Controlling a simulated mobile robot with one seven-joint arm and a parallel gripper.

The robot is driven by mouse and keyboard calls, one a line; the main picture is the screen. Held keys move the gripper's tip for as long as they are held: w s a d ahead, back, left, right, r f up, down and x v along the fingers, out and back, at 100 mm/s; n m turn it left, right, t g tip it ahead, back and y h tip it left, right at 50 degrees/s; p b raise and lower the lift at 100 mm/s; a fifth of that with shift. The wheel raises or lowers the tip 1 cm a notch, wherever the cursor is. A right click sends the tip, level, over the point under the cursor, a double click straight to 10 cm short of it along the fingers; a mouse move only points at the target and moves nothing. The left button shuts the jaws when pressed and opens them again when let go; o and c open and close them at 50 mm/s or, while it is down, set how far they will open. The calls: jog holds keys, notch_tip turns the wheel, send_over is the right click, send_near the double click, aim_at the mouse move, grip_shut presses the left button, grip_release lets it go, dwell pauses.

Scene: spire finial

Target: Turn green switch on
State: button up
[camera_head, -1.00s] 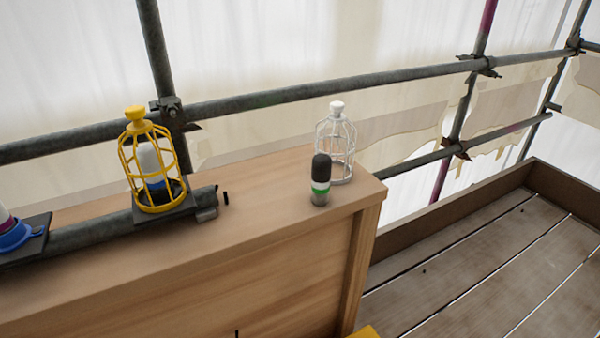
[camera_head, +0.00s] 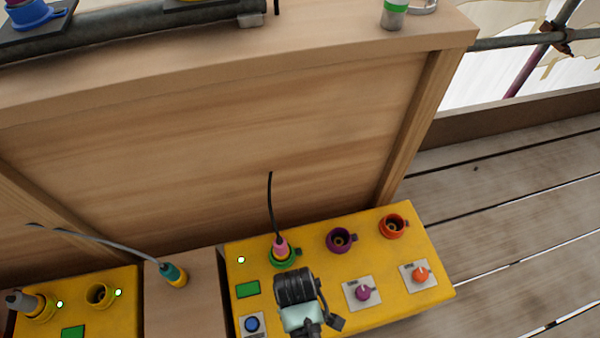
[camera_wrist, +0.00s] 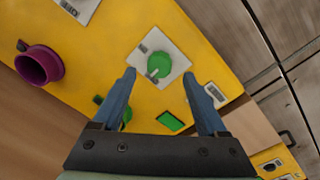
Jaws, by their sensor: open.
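The green switch (camera_wrist: 160,65) is a round green knob on a white square plate (camera_wrist: 178,58) on the yellow panel. It shows in the wrist view, ahead of my gripper (camera_wrist: 159,75) and between its two blue fingers. My gripper is open and empty; I cannot tell whether either finger touches the knob. In the head view my black and pale wrist parts cover the green switch. I cannot tell which way the knob is set.
The yellow panel (camera_head: 325,265) also bears a blue switch (camera_head: 252,323), a purple switch (camera_head: 363,292) and an orange switch (camera_head: 420,274). A pink plug (camera_head: 281,247) with a black cable stands in the green socket (camera_head: 283,262). Purple (camera_head: 340,240) and orange (camera_head: 393,226) sockets sit behind.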

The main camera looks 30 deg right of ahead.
jog(key=shift+d+f+b, duration=0.1)
jog(key=shift+f+b, duration=0.5)
jog(key=shift+f, duration=1.1)
grip_shut()
